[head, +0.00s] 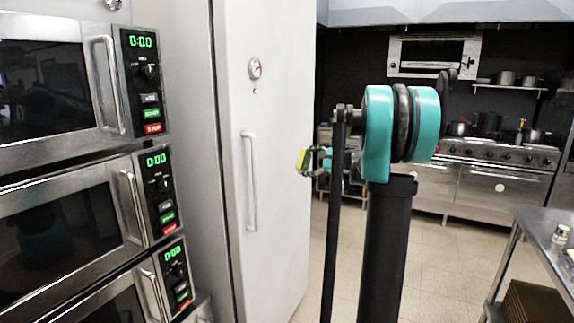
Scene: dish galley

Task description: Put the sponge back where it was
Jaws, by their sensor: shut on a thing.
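The gripper is small in the picture and partly hidden behind my own arm, so the fingers are hard to make out. No surface touches the sponge.
Stacked steel ovens (75,200) with green displays stand close on the left. A tall white cabinet (275,120) with a handle is beside them. A steel table (545,235) is at the right. Stoves with pots (490,180) line the back. Tiled floor (450,265) is clear between.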

